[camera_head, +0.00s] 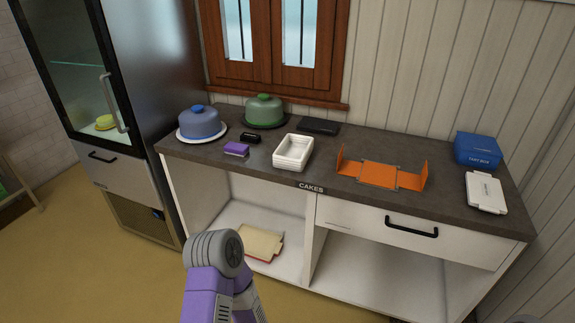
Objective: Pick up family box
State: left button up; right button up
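No box in view carries a label that I can clearly read as "family". A blue box (478,151) stands at the right end of the counter; its front lettering looks like "TART BOX". In front of it lies a flat white lidded box (486,192) with small dark lettering that is too small to read. An orange piece with raised end flaps (379,175) stands open on the counter left of these boxes. Neither of my grippers shows; only a purple and grey part of my arm is at the bottom, in front of the cabinet.
The grey counter (300,222) also bears a blue dome (200,122), a green dome (264,110), white stacked trays (293,152), a purple block (236,149) and dark items. A drawer (400,232) and open shelves are below. A glass-door fridge (80,70) stands left.

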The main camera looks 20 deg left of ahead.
aim_at(293, 153)
jog(key=k, duration=0.8)
jog(key=u, duration=0.9)
jog(key=i, duration=1.95)
jog(key=z, duration=0.95)
